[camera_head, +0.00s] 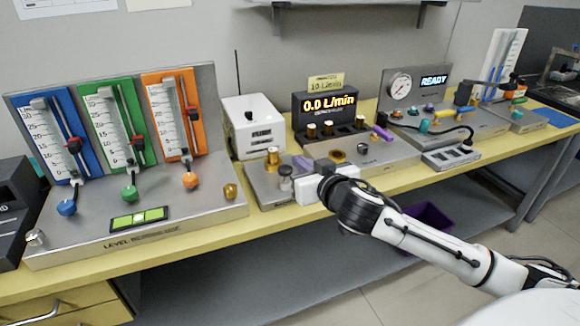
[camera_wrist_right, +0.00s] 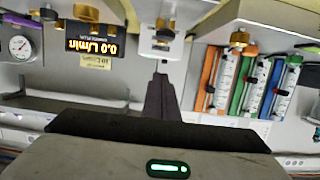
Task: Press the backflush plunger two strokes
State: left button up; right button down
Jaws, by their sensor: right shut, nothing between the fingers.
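I cannot read a label that marks the backflush plunger. My right gripper (camera_head: 312,189) is just right of the grey knob, at the front edge of that base. In the right wrist view, which is upside down, my dark fingers (camera_wrist_right: 161,80) are closed together and empty. Their tips point towards a pale fitting (camera_wrist_right: 159,44); contact cannot be told. My left gripper is out of view.
Left is a level panel with blue, green and orange gauges (camera_head: 166,120) and a brass knob (camera_head: 230,191). A white box (camera_head: 253,128) with an antenna stands behind. A display (camera_head: 328,106) reads 0.0 L/min. A READY panel (camera_head: 434,80) is further right.

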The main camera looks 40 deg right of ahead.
send_over(288, 175)
jog(key=s, duration=0.1)
jog(key=f, duration=0.2)
jog(key=shift+f, duration=1.95)
notch_tip(288, 175, down, 3)
jog(key=shift+f+b, duration=0.1)
jog(key=shift+b, duration=1)
jog(key=shift+r, duration=0.2)
